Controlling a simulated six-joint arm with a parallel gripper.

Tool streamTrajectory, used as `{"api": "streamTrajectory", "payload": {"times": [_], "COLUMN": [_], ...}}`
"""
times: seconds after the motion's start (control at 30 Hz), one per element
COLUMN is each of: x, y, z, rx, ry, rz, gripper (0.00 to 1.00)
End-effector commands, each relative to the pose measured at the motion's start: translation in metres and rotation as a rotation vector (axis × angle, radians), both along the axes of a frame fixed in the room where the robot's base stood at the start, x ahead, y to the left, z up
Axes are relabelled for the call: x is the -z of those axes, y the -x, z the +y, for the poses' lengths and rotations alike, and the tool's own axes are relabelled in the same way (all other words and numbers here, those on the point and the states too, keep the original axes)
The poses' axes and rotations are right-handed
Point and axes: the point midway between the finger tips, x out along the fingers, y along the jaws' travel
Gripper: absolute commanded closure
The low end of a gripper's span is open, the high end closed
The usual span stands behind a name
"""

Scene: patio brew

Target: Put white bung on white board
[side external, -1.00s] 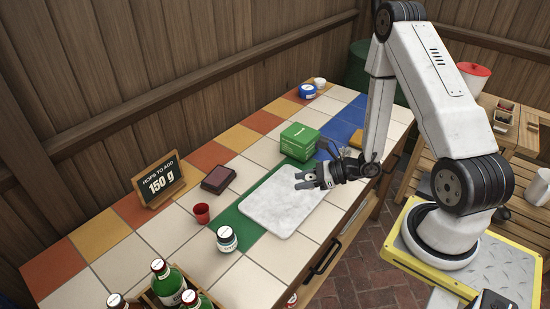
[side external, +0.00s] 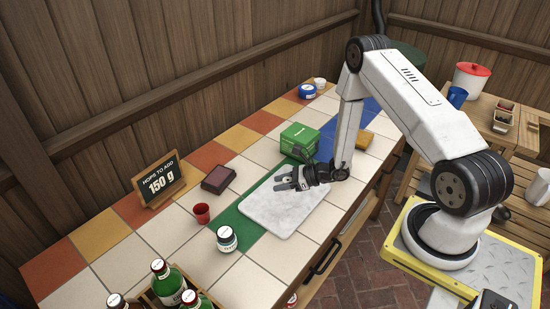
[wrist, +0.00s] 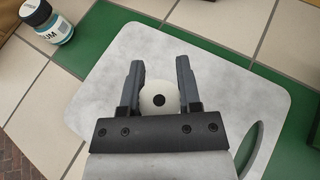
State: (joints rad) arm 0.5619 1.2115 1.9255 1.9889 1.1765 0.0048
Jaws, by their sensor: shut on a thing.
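The white bung (wrist: 159,100) is a round white piece with a dark hole in its middle, seen between my fingers in the wrist view. My gripper (wrist: 159,84) is shut on it. In the side view my gripper (side external: 282,184) is over the white board (side external: 270,215), a pale marbled slab on the tiled counter; the bung is too small to make out clearly there. The board also fills much of the wrist view (wrist: 215,75). I cannot tell whether the bung touches the board.
A labelled jar (side external: 227,239) and a red cup (side external: 201,213) stand left of the board. A green box (side external: 299,140) stands behind it, and a dark red box (side external: 218,179) lies farther left. Bottles (side external: 170,280) stand at the front left.

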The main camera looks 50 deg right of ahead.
Motion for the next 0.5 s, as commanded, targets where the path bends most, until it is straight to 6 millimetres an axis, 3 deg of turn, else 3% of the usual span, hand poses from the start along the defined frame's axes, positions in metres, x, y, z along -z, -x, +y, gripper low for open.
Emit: {"api": "streamTrajectory", "payload": {"times": [0.5], "x": [0.034], "y": [-0.005], "z": [-0.001], "rx": [0.0], "ry": [0.001], "rz": [0.001], "gripper": [1.0]}}
